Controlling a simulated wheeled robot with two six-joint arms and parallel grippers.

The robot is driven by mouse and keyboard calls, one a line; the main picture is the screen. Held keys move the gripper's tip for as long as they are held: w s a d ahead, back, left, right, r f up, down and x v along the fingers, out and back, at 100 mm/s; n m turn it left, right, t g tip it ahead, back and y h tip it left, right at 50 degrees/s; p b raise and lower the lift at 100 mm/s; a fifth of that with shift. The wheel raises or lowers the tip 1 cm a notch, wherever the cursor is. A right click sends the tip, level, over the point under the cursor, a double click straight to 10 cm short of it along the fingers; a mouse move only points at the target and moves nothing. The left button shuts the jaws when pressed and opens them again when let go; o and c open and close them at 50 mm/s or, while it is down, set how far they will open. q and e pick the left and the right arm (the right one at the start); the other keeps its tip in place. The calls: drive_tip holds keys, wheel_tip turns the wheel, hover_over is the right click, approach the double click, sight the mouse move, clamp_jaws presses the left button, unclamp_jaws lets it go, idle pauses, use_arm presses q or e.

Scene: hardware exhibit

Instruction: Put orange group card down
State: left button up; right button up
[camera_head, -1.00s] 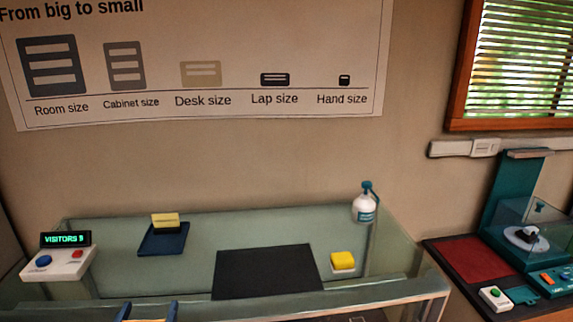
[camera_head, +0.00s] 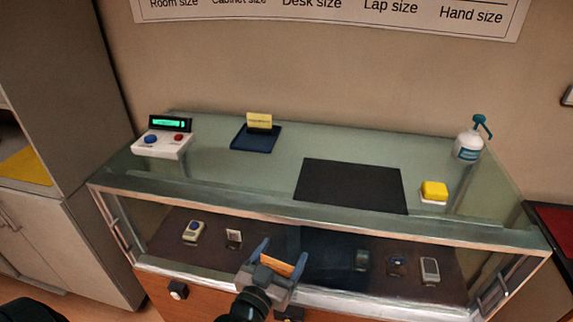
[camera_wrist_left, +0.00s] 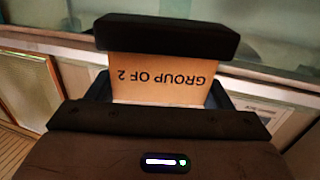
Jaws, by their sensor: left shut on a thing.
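The orange group card (camera_head: 277,266) is between the fingers of my left gripper (camera_head: 280,260), in front of the glass display case in the head view. In the left wrist view the card (camera_wrist_left: 165,78) shows the words "GROUP OF 2", upside down in the picture. My left gripper is shut on it, and the fingers cover its edges. The card is held in the air, apart from the glass top (camera_head: 225,178) of the case. My right gripper is not in view.
On the glass top stand a visitor counter (camera_head: 161,144) with blue and red buttons, a blue tray (camera_head: 254,142) with a yellow card block (camera_head: 259,121), a black mat (camera_head: 350,186), a yellow sponge-like block (camera_head: 434,190) and a pump bottle (camera_head: 468,147). Several small devices lie inside the case.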

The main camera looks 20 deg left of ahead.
use_arm(q)
drive_tip(key=a+r+n+y+p, duration=0.1)
drive_tip(key=a+r+y+p, duration=0.1)
drive_tip(key=a+r, duration=0.3)
drive_tip(key=a+r+n+y+p, duration=0.1)
drive_tip(key=a+r, duration=0.4)
drive_tip(key=r, duration=0.6)
drive_tip(key=y+p, duration=0.1)
drive_tip(key=p, duration=0.1)
drive_tip(key=shift+s+a+n+g+p, duration=0.15)
drive_tip(key=shift+a+n+g+p, duration=0.15)
drive_tip(key=shift+n, duration=0.1)
drive_tip(key=shift+d+r, duration=0.1)
